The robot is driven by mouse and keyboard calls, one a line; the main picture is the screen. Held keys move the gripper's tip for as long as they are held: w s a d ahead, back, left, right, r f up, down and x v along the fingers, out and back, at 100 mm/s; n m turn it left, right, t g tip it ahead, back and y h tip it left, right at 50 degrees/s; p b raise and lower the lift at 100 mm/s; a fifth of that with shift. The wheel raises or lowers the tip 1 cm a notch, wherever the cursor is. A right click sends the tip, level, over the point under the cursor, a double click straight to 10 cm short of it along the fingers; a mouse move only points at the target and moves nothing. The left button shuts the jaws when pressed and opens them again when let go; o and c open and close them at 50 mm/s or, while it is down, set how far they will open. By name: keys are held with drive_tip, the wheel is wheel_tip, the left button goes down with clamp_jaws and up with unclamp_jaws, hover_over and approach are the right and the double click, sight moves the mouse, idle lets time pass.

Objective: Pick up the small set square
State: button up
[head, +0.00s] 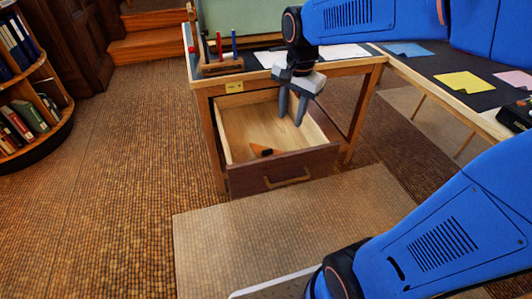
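A small dark and orange piece (262,150), roughly triangular, lies in the open drawer (245,179) near its front wall. It may be the small set square; it is too small to be sure. My gripper (291,120) points down over the drawer, toward its back right. Its two grey fingers are apart with nothing seen between them. The gripper appears above and behind the piece, not touching it.
The drawer is pulled out of a wooden desk (204,89), with a brown front and handle (288,177). A pen rack (221,66) stands on the desk. A dark table (440,66) with coloured sheets is at right. A bookcase (30,105) is at left. Floor in front is clear.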

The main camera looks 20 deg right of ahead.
drive_tip(key=w+a+f+m+g, duration=0.1)
drive_tip(key=w+f+m, duration=0.15)
drive_tip(key=w, duration=0.25)
drive_tip(key=w+a+f+m+g, duration=0.1)
drive_tip(key=w+a+f+m, duration=0.1)
drive_tip(key=w+m, duration=0.3)
drive_tip(key=n, duration=0.2)
hover_over(270, 149)
drive_tip(key=shift+m, duration=0.25)
drive_tip(key=f, duration=1.2)
drive_tip(key=shift+s+a+f, duration=0.1)
drive_tip(key=shift+s+f, duration=0.1)
drive_tip(key=shift+w+f, duration=0.15)
drive_tip(key=shift+f, duration=2.45)
clamp_jaws()
